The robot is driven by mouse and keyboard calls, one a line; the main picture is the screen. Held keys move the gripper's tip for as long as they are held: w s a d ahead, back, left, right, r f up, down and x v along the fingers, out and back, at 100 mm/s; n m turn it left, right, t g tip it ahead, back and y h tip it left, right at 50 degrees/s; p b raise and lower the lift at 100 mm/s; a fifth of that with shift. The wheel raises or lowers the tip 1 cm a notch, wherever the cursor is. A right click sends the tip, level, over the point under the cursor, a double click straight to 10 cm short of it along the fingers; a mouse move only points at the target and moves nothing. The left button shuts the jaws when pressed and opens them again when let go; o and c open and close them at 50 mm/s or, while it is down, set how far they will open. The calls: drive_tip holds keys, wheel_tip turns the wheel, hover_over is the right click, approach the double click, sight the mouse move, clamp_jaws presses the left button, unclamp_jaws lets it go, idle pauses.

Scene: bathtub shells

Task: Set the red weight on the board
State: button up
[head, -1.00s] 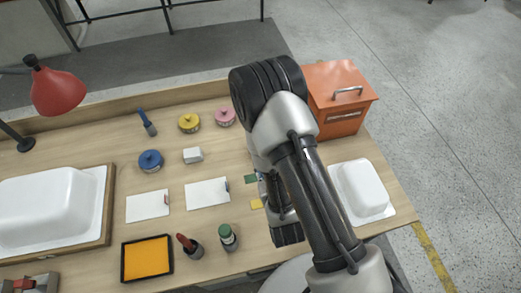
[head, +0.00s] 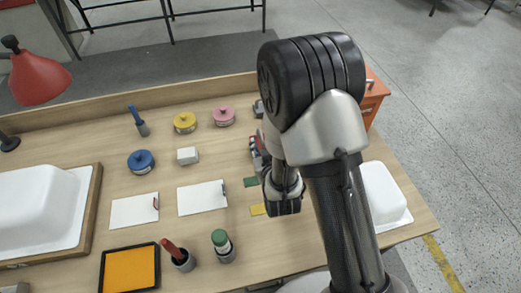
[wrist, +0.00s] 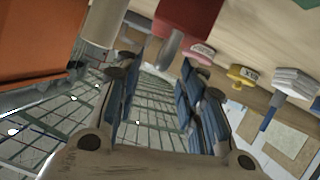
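A wooden board (head: 94,215) lies under the white tub shell (head: 35,205) at the left of the head view; I cannot tell if this is the task's board.
Blue (head: 141,161), yellow (head: 185,122) and pink (head: 223,116) round weights stand on the bench. White cards (head: 134,211), a yellow pad (head: 130,269) and cups with red and green handles lie in front. An orange box (wrist: 40,40) stands near my gripper.

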sight(260, 135)
drive_tip(key=b+x, duration=0.1)
drive_tip(key=x, duration=0.4)
drive_tip(key=shift+w+a+b, duration=0.15)
drive_tip(key=shift+b, duration=0.25)
drive_tip(key=shift+r, duration=0.1)
drive_tip(key=shift+c, duration=0.2)
clamp_jaws()
idle(0.5)
drive_tip(key=shift+w+a+r, duration=0.1)
drive_tip(key=shift+w+r, duration=0.05)
drive_tip(key=shift+r, duration=0.1)
